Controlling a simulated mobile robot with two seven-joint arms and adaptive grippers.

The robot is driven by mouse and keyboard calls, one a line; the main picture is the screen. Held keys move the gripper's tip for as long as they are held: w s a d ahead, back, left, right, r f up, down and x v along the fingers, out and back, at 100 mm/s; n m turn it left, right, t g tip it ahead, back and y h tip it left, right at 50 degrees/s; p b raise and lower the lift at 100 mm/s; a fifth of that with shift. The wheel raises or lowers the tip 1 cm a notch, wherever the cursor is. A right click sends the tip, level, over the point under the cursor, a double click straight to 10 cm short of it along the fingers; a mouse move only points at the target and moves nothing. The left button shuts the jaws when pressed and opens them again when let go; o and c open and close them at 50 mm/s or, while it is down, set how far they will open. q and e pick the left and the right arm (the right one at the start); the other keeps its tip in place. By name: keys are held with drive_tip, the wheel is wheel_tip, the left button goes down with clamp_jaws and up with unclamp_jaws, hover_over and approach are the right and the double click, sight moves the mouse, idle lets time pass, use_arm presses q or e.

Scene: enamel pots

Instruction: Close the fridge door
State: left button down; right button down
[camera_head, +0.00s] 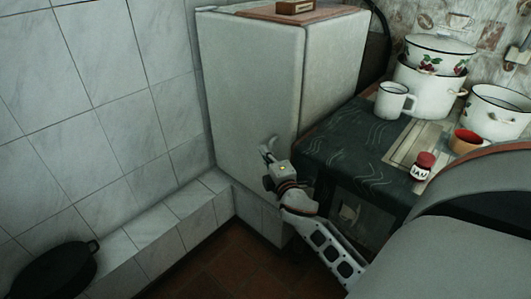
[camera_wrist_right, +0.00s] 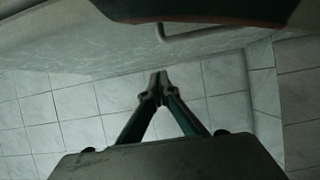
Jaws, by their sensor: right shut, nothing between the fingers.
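The white fridge (camera_head: 250,85) stands in the corner against the tiled wall in the head view. Its broad front face looks flush with the body; I cannot tell whether the door is fully shut. My right gripper (camera_head: 267,150) is shut and empty in front of the lower part of that face. In the right wrist view the closed fingertips (camera_wrist_right: 159,78) point towards a pale surface (camera_wrist_right: 80,50), likely the fridge, with a thin bent bar (camera_wrist_right: 205,31) on it. Contact is unclear. My left gripper is not in view.
A dark-topped counter (camera_head: 345,145) right of the fridge holds a white mug (camera_head: 394,100), a jam jar (camera_head: 423,167), a red cup (camera_head: 465,141) and enamel pots (camera_head: 430,85).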

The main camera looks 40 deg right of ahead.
use_arm(q)
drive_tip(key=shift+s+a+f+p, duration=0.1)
drive_tip(key=shift+p, duration=0.2)
use_arm(e)
drive_tip(key=s+d+v, duration=0.1)
drive_tip(key=d+v, duration=0.1)
drive_tip(key=v, duration=0.7)
drive_tip(key=shift+s, duration=0.3)
drive_tip(key=shift+a, duration=0.15)
